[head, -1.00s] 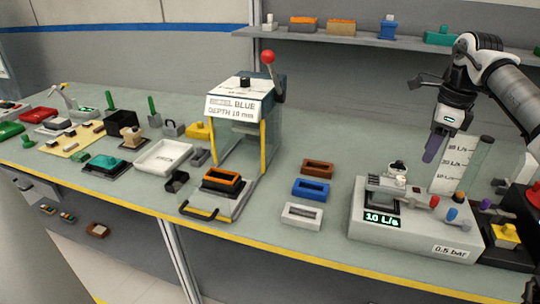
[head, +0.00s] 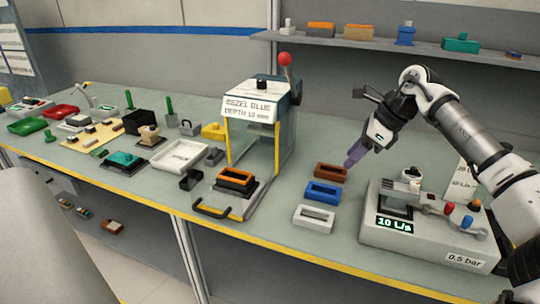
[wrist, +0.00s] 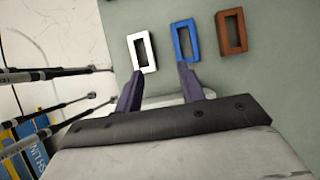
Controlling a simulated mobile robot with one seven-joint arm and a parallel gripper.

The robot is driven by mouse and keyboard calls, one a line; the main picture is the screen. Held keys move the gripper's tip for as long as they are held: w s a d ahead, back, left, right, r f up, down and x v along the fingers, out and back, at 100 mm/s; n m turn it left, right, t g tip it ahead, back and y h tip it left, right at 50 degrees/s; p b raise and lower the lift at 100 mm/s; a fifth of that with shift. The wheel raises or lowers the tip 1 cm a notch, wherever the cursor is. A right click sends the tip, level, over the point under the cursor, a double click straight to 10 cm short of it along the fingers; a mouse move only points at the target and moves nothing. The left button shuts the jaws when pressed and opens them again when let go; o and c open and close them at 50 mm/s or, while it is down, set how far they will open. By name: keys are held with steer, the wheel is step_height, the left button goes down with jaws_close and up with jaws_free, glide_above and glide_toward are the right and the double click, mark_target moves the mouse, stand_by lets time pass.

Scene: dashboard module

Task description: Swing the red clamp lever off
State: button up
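The grey test station (head: 375,238) stands at the right of the bench in the head view, with a "10 L/s" display. A small red-tipped lever (head: 450,208) is on its top, right of the fixture, beside a blue-tipped lever (head: 467,221). My gripper (head: 352,161) is left of the station, close to the brown bezel frame (head: 331,172), well apart from the red lever. In the wrist view its two purple fingers (wrist: 160,72) are spread with nothing between them. The red lever is not visible in the wrist view.
The blue frame (head: 322,192) and white frame (head: 314,219) lie left of the station. A press (head: 287,130) with a red-ball handle (head: 285,58) stands further left. My arm partly covers the white scale panel (head: 463,180) behind the station. A shelf (head: 380,43) runs above.

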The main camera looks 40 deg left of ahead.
steer(key=s+a+r+n+g+y, duration=0.1)
steer(key=s+a+g+y, duration=0.3)
steer(key=s+a, duration=0.9)
steer(key=shift+s+a+r+n+g+b, duration=0.25)
steer(key=shift+s+a+n+g+b, duration=0.2)
steer(key=shift+s, duration=0.55)
steer(key=shift+w+d, duration=0.1)
